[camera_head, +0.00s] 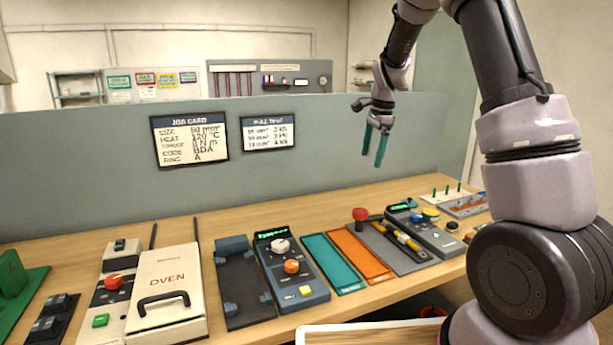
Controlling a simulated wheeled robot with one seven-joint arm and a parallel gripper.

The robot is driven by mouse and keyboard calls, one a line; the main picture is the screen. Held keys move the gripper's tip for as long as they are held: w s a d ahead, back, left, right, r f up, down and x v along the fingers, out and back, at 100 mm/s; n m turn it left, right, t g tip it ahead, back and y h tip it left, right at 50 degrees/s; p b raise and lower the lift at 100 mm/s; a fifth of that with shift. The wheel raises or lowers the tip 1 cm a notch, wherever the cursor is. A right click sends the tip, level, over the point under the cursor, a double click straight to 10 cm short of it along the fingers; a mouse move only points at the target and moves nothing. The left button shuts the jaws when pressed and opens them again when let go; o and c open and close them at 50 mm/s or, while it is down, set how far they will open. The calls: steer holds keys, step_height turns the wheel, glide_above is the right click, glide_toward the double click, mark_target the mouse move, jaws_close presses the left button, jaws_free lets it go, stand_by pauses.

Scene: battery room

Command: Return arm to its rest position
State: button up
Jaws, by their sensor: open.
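My gripper (375,145) hangs in the air at the upper middle right of the head view. Its two green fingers point down and stand apart, with nothing between them. It is well above the bench (450,187) and in front of the grey-green partition (330,165). My arm comes in from the right, arches up past the top edge of the picture and comes down again to the gripper. The upper bend of the arm is cut off by the frame.
The bench carries an oven (167,290), a control box with knobs (290,267), a teal tray (332,265), an orange tray (361,256) and a red-buttoned device (360,214). A job card (189,138) hangs on the partition. The air around the gripper is clear.

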steer(key=s+d+r+n+t+y, duration=0.1)
steer(key=s+r+n+t, duration=0.3)
steer(key=s+r, duration=1.05)
steer(key=s+r+n+t, duration=0.2)
steer(key=s+n, duration=0.5)
steer(key=s, duration=1)
steer(key=shift+d+n, duration=0.2)
steer(key=shift+n, duration=0.1)
steer(key=shift+s, duration=0.1)
